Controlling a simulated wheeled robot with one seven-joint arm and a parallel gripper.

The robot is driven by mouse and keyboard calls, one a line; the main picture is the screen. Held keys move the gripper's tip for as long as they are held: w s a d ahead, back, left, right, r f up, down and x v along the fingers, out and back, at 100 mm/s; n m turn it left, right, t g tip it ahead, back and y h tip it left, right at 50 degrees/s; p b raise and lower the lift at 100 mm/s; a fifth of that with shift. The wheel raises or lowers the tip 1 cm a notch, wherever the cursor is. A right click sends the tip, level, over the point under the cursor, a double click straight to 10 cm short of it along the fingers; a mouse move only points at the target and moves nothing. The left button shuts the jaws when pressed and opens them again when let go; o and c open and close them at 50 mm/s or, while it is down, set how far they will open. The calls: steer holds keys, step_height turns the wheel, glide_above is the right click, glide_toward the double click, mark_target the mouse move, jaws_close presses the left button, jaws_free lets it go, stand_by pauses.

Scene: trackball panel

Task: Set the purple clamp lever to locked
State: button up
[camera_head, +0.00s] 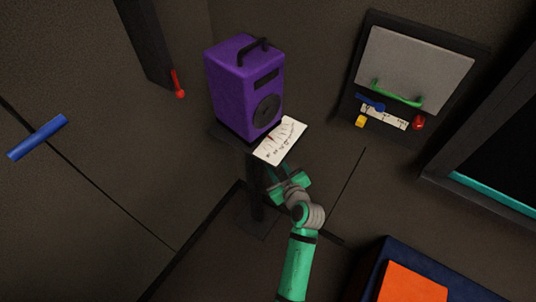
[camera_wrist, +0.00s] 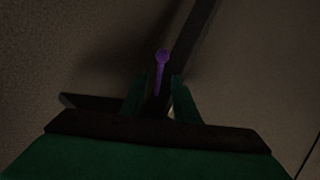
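The purple clamp lever (camera_wrist: 160,72) shows in the wrist view as a thin stem with a round knob at its upper end. It stands nearly upright in the picture, beside a dark post. My gripper (camera_wrist: 160,80) is open, with one green finger on each side of the stem and gaps between. I cannot tell how far beyond the fingertips the lever lies. In the head view my gripper (camera_head: 284,178) is low beside the dark stand post (camera_head: 256,190), below the white scale card. The lever cannot be made out there.
A purple speaker-like box (camera_head: 245,85) stands on the stand, with a white scale card (camera_head: 281,140) at its edge. A red lever (camera_head: 178,84) and a blue bar (camera_head: 37,137) are at left. A panel with a green handle (camera_head: 397,94) is at upper right. An orange-topped block (camera_head: 412,283) is at lower right.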

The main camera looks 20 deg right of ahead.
steer(key=x, duration=0.8)
steer(key=shift+s, duration=0.1)
jaws_close()
stand_by(1.2)
